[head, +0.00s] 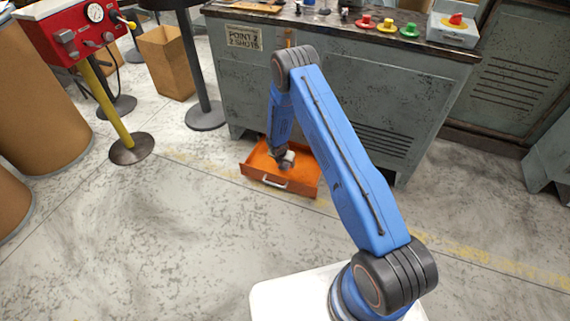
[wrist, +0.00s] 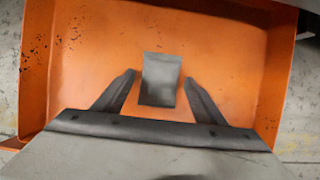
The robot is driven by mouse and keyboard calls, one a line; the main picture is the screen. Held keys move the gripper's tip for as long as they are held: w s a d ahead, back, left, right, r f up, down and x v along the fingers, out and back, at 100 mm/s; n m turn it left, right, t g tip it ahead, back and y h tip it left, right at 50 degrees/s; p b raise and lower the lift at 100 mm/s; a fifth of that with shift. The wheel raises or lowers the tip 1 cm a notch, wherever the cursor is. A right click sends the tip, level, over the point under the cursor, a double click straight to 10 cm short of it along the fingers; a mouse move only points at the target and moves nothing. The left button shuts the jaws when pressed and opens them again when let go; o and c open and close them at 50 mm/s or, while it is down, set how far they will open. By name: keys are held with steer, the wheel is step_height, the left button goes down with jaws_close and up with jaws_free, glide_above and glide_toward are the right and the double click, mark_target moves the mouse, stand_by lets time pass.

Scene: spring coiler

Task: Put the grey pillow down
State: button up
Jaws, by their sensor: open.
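The grey pillow (wrist: 161,79) is a small grey block-like piece in the wrist view. It is over the floor of an orange drawer, between the two dark fingers of my gripper (wrist: 160,88). Gaps show between the pillow and both fingers, so the gripper is open around it. The pillow appears to lie on the drawer floor. In the head view my gripper (head: 285,162) reaches down into the open orange drawer (head: 262,181), and the pillow cannot be made out there.
The drawer sticks out low from a grey machine cabinet (head: 240,85), its walls close around my gripper. Coloured buttons (head: 387,26) sit on the cabinet top. A red gauge box (head: 75,30) on a yellow post and a cardboard box (head: 167,62) stand left. The front floor is clear.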

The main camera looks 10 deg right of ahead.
steer(key=v, duration=1.1)
steer(key=shift+r, duration=0.3)
steer(key=s+d+r+m+t+h, duration=0.1)
steer(key=d+r+m, duration=0.25)
steer(key=r, duration=0.85)
steer(key=s+d+r+m, duration=0.1)
steer(key=d+r+m, duration=0.25)
steer(key=r, duration=0.85)
steer(key=s+d+r+m, duration=0.2)
steer(key=s+r+m, duration=0.3)
steer(key=r, duration=0.4)
steer(key=s+d+r+m, duration=0.2)
steer(key=s+r+m, duration=0.1)
steer(key=s+r, duration=0.55)
steer(key=s+r+m+y, duration=0.1)
steer(key=s+r+m, duration=0.5)
steer(key=s, duration=0.7)
steer(key=s+r+m, duration=0.4)
steer(key=s+r, duration=0.4)
steer(key=s, duration=0.5)
steer(key=s+a+m+y, duration=0.2)
steer(key=s+a+m, duration=0.1)
steer(key=s, duration=0.8)
steer(key=shift+a+m+y, duration=0.2)
steer(key=shift+m+y, duration=0.1)
steer(key=shift+m, duration=0.1)
steer(key=shift+f, duration=0.1)
